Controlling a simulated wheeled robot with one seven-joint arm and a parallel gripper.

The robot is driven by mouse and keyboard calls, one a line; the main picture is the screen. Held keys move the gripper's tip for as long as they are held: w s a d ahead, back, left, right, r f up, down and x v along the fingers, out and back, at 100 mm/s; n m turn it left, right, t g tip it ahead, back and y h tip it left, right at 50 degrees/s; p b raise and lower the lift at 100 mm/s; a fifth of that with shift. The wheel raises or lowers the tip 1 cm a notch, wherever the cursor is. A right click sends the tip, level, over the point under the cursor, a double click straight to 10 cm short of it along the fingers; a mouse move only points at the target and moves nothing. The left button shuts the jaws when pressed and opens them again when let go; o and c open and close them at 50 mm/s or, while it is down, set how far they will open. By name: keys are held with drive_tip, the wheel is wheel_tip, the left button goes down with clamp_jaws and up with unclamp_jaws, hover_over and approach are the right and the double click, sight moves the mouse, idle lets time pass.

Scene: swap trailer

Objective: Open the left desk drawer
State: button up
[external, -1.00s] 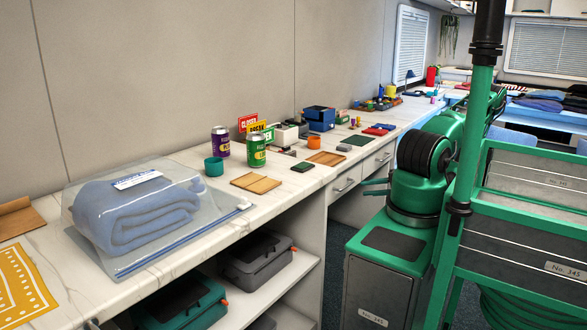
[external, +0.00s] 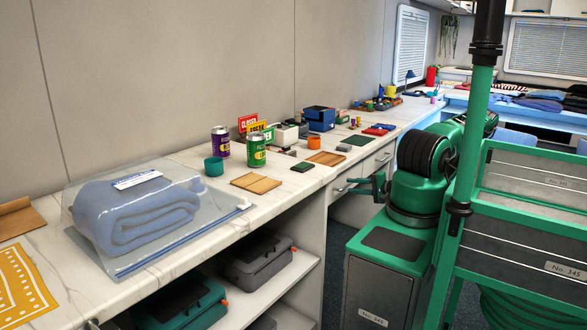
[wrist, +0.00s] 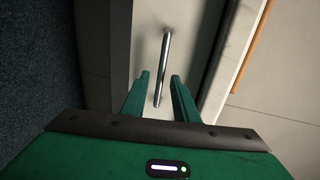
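The left desk drawer (wrist: 146,35) has a pale front with a metal bar handle (wrist: 164,62), seen close up in the wrist view. In the external view its handle (external: 341,190) shows just left of my fingers, under the white countertop. The drawer looks shut. My gripper (wrist: 160,75) is open, its two green fingers on either side of the lower part of the handle in the wrist view. I cannot tell whether the fingers touch the bar. In the external view my gripper (external: 358,182) is in front of the drawer, partly hidden by my arm.
A second drawer handle (external: 384,159) is further right. The marble countertop (external: 215,190) above holds cans, wooden boards, small boxes and a bagged blue blanket (external: 135,210). Open shelves with a grey case (external: 258,262) and a teal case (external: 180,305) are left of the drawers.

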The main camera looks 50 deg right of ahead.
drive_tip(key=shift+w+f, duration=0.15)
drive_tip(key=shift+w, duration=0.5)
clamp_jaws()
drive_tip(key=f+v, duration=0.2)
drive_tip(key=v, duration=1.1)
drive_tip(key=shift+s+f, duration=0.3)
drive_tip(key=shift+f, duration=0.1)
drive_tip(key=shift+a, duration=0.1)
unclamp_jaws()
